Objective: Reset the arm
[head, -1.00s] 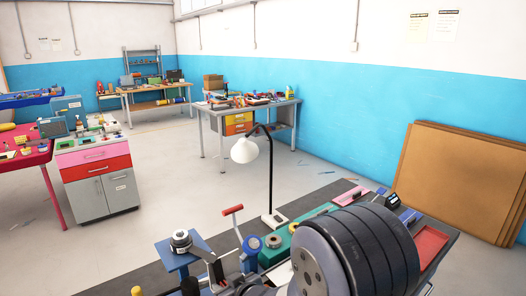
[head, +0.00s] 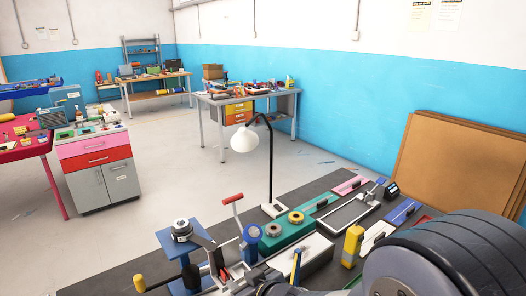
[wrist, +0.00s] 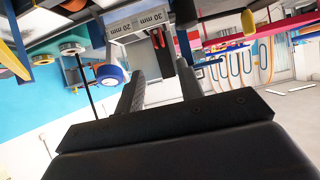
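My gripper (wrist: 158,84) shows in the wrist view. Its two dark fingers stand apart with nothing visible held between them. The wrist picture is tilted, so the room appears nearly upside down. A grey block marked in mm (wrist: 140,24) and a small red part (wrist: 158,40) lie beyond the fingertips, apart from them as far as I can tell. In the head view, my large dark arm link fills the lower right corner, and my gripper is not seen there.
The dark-topped workbench (head: 110,280) carries a white lamp (head: 245,139), a green block with round parts (head: 284,232), a blue stand (head: 180,238), a red-handled tool (head: 233,200) and a yellow part (head: 352,246). Brown boards (head: 450,165) lean on the wall.

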